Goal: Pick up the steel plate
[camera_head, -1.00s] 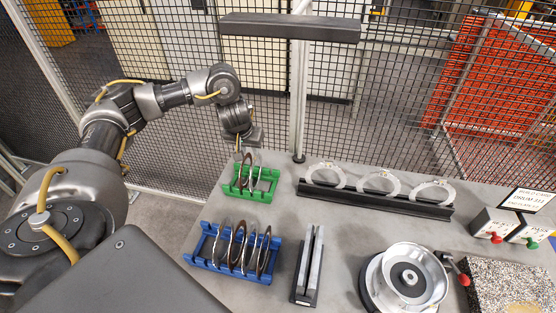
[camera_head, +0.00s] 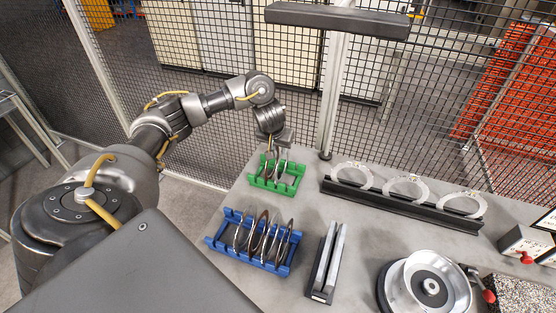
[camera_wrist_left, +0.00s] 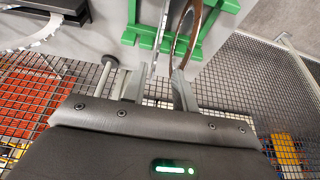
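The green rack (camera_head: 293,186) stands at the back left of the table and holds thin discs on edge. In the left wrist view, a silver steel plate (camera_wrist_left: 160,38) stands upright in it beside a brown-faced disc (camera_wrist_left: 193,32). My left gripper (camera_head: 271,150) reaches down over the rack from behind. In the left wrist view, its two fingers (camera_wrist_left: 158,88) are apart, with the steel plate's near edge between their tips. No finger is seen pressing on the plate. In the head view the fingertips are partly hidden among the discs. My right gripper is not in view.
A blue rack (camera_head: 224,246) with several discs stands in front. A black stand with upright bars (camera_head: 326,262) is beside it. A black rail (camera_head: 400,208) holds three rings. A metal drum (camera_head: 432,286) is at front right. Wire mesh fencing (camera_head: 215,120) stands behind the table.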

